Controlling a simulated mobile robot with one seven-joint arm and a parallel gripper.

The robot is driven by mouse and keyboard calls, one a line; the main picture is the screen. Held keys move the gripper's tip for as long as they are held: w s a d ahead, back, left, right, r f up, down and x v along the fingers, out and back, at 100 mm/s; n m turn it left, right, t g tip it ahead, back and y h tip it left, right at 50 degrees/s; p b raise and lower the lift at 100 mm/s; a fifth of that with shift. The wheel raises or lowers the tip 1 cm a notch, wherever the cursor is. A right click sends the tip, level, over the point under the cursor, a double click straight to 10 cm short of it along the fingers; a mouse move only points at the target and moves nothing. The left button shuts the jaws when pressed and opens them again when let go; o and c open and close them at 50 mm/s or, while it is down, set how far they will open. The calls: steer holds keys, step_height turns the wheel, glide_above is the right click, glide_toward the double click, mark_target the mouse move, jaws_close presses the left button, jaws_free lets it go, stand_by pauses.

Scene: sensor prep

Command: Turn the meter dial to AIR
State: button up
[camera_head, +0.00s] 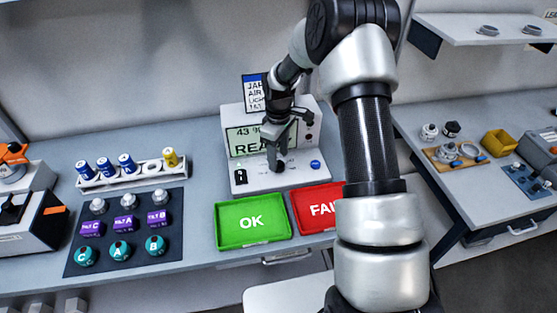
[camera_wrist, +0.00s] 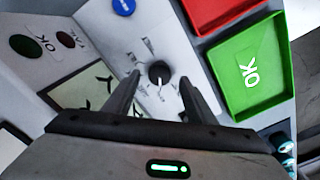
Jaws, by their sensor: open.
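The meter (camera_head: 240,180) is a pale box with a lit green screen (camera_head: 245,141) reading "43 9…" and "REA…", partly hidden by my arm. Its dial (camera_wrist: 158,72) is a round black knob with a white pointer mark towards the bottom of the wrist view, ringed by labels too small to read. In the wrist view my gripper (camera_wrist: 160,82) is open, one finger on each side of the dial, with gaps visible. I cannot tell its exact height above the panel.
A blue button (camera_wrist: 123,6) sits on the meter panel. A green OK tray (camera_head: 252,222) and a red FAIL tray (camera_head: 315,205) stand in front. A dark mat (camera_head: 125,260) with knobs and a rack (camera_head: 130,176) of cylinders lie left. A card (camera_head: 253,92) stands behind.

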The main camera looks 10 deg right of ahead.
mark_target(279, 166)
steer(key=shift+f, duration=1.35)
steer(key=c, duration=1.1)
steer(key=shift+o, duration=0.2)
steer(key=shift+m+b, duration=0.35)
steer(key=shift+m, duration=0.05)
steer(key=m+b, duration=0.1)
steer(key=m, duration=0.1)
steer(key=shift+f+m+b, duration=0.1)
steer(key=shift+m+b, duration=1.2)
steer(key=shift+m, duration=1.2)
